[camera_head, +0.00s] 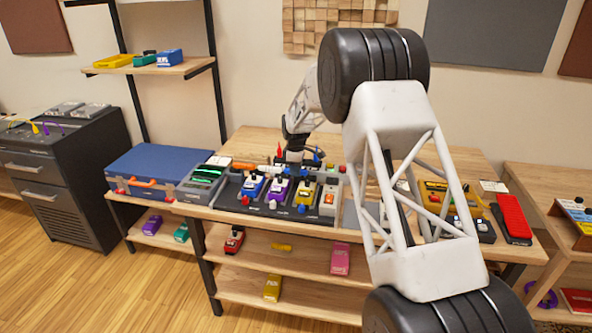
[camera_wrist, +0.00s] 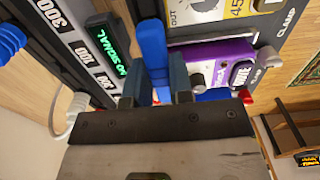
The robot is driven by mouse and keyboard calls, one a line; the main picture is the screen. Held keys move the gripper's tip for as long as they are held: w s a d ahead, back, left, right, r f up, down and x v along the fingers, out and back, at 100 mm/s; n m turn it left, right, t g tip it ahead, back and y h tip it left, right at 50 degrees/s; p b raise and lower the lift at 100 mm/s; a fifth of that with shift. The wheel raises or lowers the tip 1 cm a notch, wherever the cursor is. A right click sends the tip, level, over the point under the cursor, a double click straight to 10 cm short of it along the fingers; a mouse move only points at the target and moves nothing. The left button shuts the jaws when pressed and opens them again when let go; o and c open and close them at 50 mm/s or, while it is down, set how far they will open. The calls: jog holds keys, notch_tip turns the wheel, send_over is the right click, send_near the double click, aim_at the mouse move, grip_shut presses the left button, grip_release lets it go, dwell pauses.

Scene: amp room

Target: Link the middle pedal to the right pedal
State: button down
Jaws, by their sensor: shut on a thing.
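Three pedals stand in a row on the dark pedalboard (camera_head: 232,202): a blue one (camera_head: 252,187) at left, the purple middle pedal (camera_head: 278,192) and the yellow right pedal (camera_head: 305,193). My gripper (camera_head: 294,154) is at the board's back edge, behind the purple pedal. In the wrist view my gripper (camera_wrist: 154,88) is shut on a slim blue piece (camera_wrist: 152,45), which looks like a cable plug. It is beside the purple pedal (camera_wrist: 205,62), with the yellow pedal (camera_wrist: 205,10) further up. The blue piece's lower end is hidden; I cannot tell whether it touches a jack.
A strip with a green "NO SIGNAL" display (camera_wrist: 113,52) and number labels runs close left of my fingers. A pale cable (camera_wrist: 70,118) curves below it. A blue case (camera_head: 160,168) lies left of the board. A red pedal (camera_head: 513,215) lies far right.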

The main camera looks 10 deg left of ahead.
dwell(0.3)
jog(key=c, duration=0.5)
grip_release()
jog(key=shift+r, duration=0.2)
jog(key=shift+r, duration=3.3)
